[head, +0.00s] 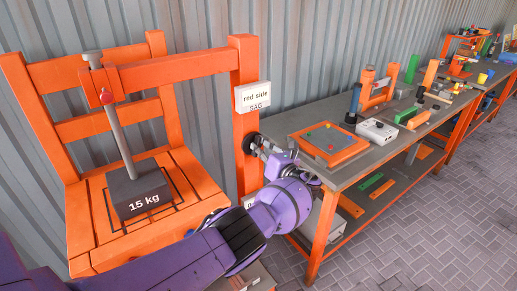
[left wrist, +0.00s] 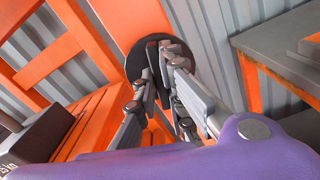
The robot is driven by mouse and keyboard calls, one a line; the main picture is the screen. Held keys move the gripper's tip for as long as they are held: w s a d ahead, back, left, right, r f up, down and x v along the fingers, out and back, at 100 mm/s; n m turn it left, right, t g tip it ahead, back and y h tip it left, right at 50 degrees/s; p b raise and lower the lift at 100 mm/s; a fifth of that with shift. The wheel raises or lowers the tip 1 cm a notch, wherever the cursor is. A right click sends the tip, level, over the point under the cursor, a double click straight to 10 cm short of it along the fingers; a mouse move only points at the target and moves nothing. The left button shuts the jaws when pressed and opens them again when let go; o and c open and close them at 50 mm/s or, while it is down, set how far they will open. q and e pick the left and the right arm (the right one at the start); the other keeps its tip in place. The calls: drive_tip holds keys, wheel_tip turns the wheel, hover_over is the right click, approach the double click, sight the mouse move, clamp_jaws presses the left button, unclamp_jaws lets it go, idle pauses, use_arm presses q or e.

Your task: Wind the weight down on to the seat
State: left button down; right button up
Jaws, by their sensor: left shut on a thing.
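The dark grey weight (head: 138,194), marked 15 kg, hangs on a grey rod (head: 120,140) under the orange arm of the test frame. It is over the outlined square on the orange chair seat (head: 178,172); I cannot tell whether its underside touches the seat. A dark round wheel (head: 246,145) sits on the orange post; it also shows in the left wrist view (left wrist: 134,60). My left gripper (head: 262,146) is at this wheel. In the left wrist view its fingers (left wrist: 163,80) are closed together on the wheel's handle, which they mostly hide. My right gripper is out of view.
The post carries a "red side SAG" sign (head: 252,97). Right of it stands a long grey-topped workbench (head: 300,121) with an orange fixture (head: 330,143), a white box (head: 377,131) and several tools. A corrugated wall is behind; the paved floor at right is clear.

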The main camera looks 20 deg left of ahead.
use_arm(q)
drive_tip(key=shift+m, duration=0.9)
drive_tip(key=c, duration=1.8)
unclamp_jaws()
drive_tip(key=shift+c, duration=0.2)
drive_tip(key=v, duration=1.2)
